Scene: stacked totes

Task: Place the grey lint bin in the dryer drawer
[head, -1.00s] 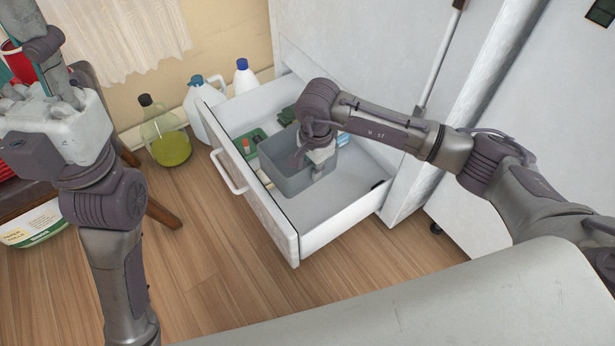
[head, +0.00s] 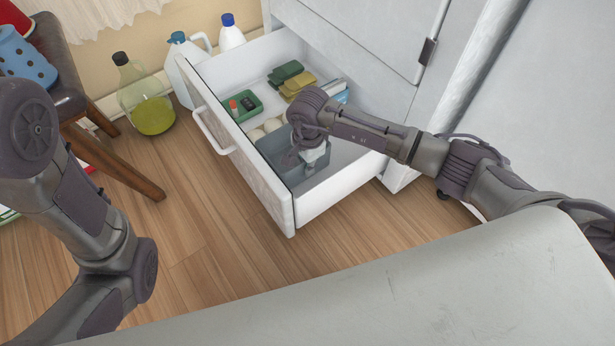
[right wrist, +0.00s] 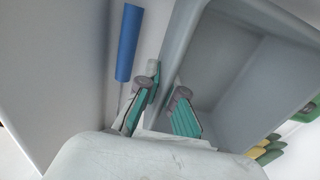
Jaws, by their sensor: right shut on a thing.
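The grey lint bin (head: 268,148) is an open-topped box inside the dryer drawer (head: 240,158), at its near right end in the head view. I cannot tell whether its base touches the drawer floor. My right gripper (head: 312,166) is shut on the bin's wall, with the arm reaching in from the right. In the right wrist view, the teal-padded fingers (right wrist: 160,108) straddle the wall of the bin (right wrist: 250,70). The gripper and wrist hide part of the bin. My left arm shows at the left, but its gripper is out of view.
The drawer also holds a green box (head: 244,106), green and yellow folded items (head: 292,78) and pale round items (head: 268,128). Bottles (head: 190,65) stand beyond the drawer. A stool (head: 110,150) stands at the left. A blue cylinder (right wrist: 129,43) shows in the wrist view.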

